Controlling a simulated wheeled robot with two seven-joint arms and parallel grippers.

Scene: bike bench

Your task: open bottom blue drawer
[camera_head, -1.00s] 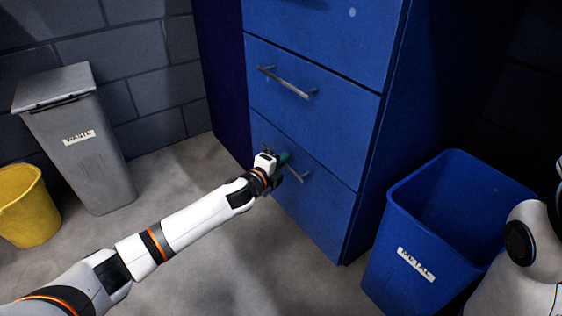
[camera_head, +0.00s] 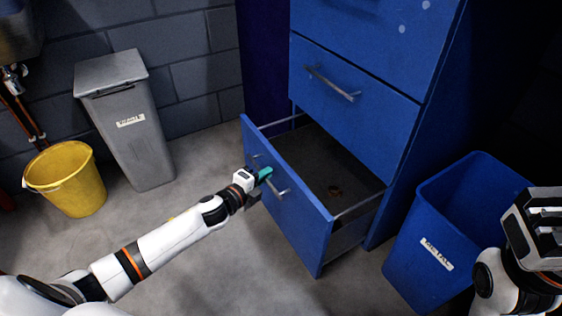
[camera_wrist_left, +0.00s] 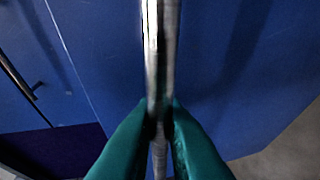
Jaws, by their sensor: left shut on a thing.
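The bottom blue drawer (camera_head: 300,225) of the blue cabinet stands pulled out in the head view, its inside showing from above. Its metal bar handle (camera_head: 283,192) is on the front panel; in the left wrist view the handle (camera_wrist_left: 160,50) runs up the middle. My left gripper (camera_head: 264,175) is at the drawer front, its green fingers (camera_wrist_left: 158,135) shut on the handle from both sides. My right gripper (camera_head: 540,225) is at the right edge, away from the drawer; its jaw opening is unclear.
The drawer above (camera_head: 350,95) is shut. A grey waste bin (camera_head: 130,125) and yellow bucket (camera_head: 70,180) stand at left. Floor before the drawer is clear.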

